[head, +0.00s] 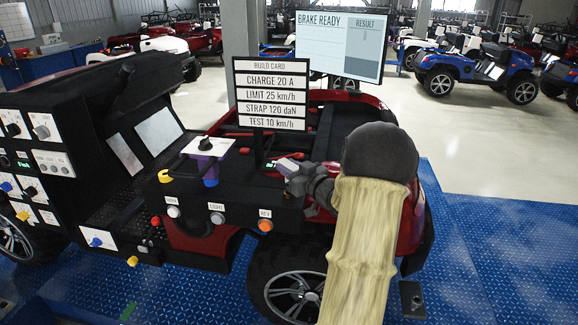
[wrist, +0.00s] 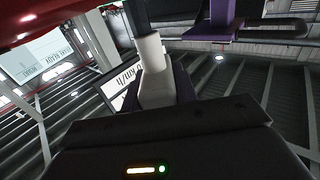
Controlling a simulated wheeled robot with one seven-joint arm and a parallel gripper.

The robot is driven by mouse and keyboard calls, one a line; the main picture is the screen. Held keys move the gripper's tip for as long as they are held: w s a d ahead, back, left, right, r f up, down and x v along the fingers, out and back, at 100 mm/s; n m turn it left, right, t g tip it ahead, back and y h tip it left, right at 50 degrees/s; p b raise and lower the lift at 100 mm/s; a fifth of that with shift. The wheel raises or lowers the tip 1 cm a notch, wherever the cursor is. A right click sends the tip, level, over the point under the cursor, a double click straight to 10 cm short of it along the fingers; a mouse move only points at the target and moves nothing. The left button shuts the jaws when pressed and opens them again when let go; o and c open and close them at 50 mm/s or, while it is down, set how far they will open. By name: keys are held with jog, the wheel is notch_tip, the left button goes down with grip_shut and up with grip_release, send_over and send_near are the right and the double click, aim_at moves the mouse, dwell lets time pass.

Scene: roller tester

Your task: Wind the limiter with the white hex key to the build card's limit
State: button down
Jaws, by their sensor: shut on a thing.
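The build card (head: 271,95) stands upright on a post and reads LIMIT 25 km/h. My gripper (head: 284,168) is right of the card's post, low over the black front panel of the red vehicle. In the wrist view a white piece (wrist: 153,75), which looks like the white hex key, stands close in front of my gripper. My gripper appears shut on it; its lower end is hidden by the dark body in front. A small green readout (head: 269,167) is just left of my gripper in the head view. I cannot make out the limiter's socket or its reading.
Labelled knobs line the panel's front (head: 217,217). A screen (head: 338,45) behind reads BRAKE READY. The black cabinet (head: 75,150) fills the left. Blue floor (head: 490,240) is clear at right.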

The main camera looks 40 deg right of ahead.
jog(key=shift+r+n+g+y+p, duration=0.1)
jog(key=shift+n+g+y+p, duration=0.25)
jog(key=shift+n+y+p, duration=1.15)
jog(key=shift+n+g+y+p, duration=0.35)
jog(key=shift+n+y+p, duration=0.55)
jog(key=shift+y, duration=1.1)
jog(key=shift+n+g+y+p, duration=0.6)
jog(key=shift+n+g+y, duration=0.15)
jog(key=shift+y, duration=0.55)
jog(key=shift+n+g+y+p, duration=0.3)
jog(key=shift+n+g+y, duration=0.35)
jog(key=shift+n+y, duration=0.3)
jog(key=shift+w+n+g+y, duration=0.1)
jog(key=shift+n+g+y, duration=0.45)
jog(key=shift+y, duration=0.2)
jog(key=shift+m+t+h, duration=0.25)
jog(key=shift+m+h, duration=0.1)
jog(key=shift+h, duration=0.05)
jog(key=shift+r+p, duration=0.9)
jog(key=shift+r, duration=0.65)
